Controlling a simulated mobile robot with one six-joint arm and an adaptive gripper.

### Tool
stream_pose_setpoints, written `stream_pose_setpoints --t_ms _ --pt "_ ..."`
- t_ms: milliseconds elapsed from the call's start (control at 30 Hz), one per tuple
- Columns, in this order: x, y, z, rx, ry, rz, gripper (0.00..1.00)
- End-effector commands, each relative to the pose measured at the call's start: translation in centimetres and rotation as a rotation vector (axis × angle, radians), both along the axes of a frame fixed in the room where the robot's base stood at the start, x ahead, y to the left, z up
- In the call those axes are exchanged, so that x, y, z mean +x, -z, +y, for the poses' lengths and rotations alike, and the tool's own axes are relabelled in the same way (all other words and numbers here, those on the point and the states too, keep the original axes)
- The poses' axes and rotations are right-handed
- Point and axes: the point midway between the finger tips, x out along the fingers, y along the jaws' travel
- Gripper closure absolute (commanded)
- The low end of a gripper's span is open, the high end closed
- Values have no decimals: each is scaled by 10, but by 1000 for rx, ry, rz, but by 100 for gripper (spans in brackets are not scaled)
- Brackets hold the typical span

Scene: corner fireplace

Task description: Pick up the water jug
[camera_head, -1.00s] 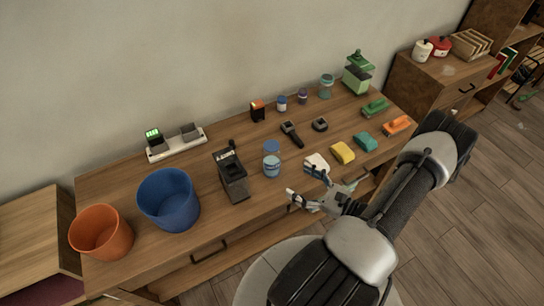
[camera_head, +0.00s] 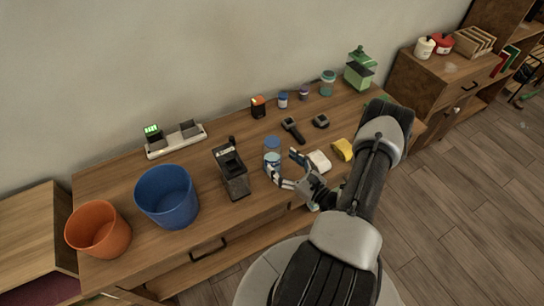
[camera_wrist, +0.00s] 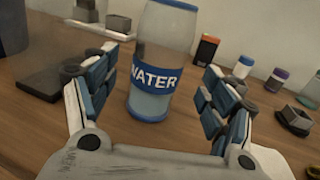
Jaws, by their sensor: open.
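The water jug (camera_head: 272,147) is a clear bottle with a blue lid and a blue band, standing upright on the wooden desk (camera_head: 120,182). In the wrist view the jug (camera_wrist: 158,100) shows the word WATER on its band, and its top is cut off by the frame edge. My gripper (camera_head: 283,168) is open in front of the jug. In the wrist view its two fingers (camera_wrist: 158,88) stand apart, one to each side of the jug, with space between each finger and the jug. In the head view the fingertips partly cover the jug's lower part.
A black box-shaped device (camera_head: 233,175) stands close left of the jug. A white item (camera_head: 319,160) and a yellow sponge (camera_head: 343,149) lie to the right. A blue bin (camera_head: 167,205) and an orange bin (camera_head: 98,236) stand at the left. Behind are a scanner-like tool (camera_head: 293,129) and small jars.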

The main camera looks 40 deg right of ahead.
Motion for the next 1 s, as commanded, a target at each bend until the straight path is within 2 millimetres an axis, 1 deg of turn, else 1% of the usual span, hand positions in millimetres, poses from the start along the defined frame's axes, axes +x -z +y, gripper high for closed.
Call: stream_pose_setpoints --t_ms 133,300,433,700,1000 --pt "12 1 2 -3 -4 -1 24" --pt "39 2 4 -3 -4 -2 24" --pt "51 1 4 -2 -2 -1 24" --pt "53 0 3 0 0 -1 24" --pt "53 1 3 0 0 0 44"
